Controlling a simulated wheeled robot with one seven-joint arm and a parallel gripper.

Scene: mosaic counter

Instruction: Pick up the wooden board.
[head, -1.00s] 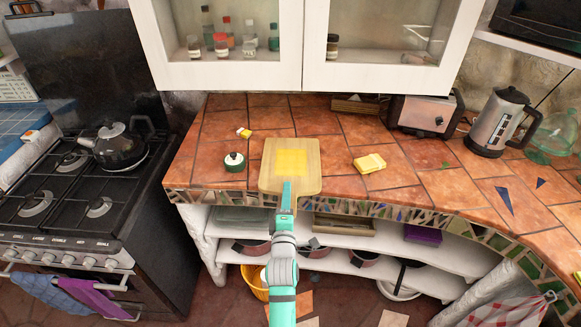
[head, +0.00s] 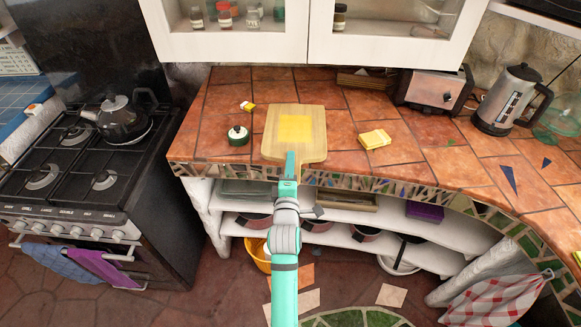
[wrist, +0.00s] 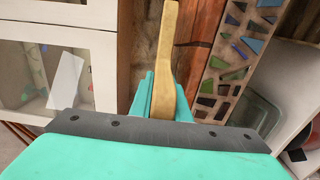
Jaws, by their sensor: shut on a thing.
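The wooden board (head: 272,145) is pale and rectangular, with a bright yellow square patch on its top face. In the head view it is at the front edge of the tiled counter. My gripper (head: 291,160) reaches it from the front and is shut on its near edge. In the wrist view the board (wrist: 166,60) shows edge-on as a narrow wooden strip between my teal fingers (wrist: 164,98). Whether the board is fully clear of the tiles is hard to tell.
A toaster (head: 435,90) and an electric kettle (head: 506,98) stand at the back right. White cabinets (head: 390,35) hang above. Open shelves (head: 380,238) are below.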

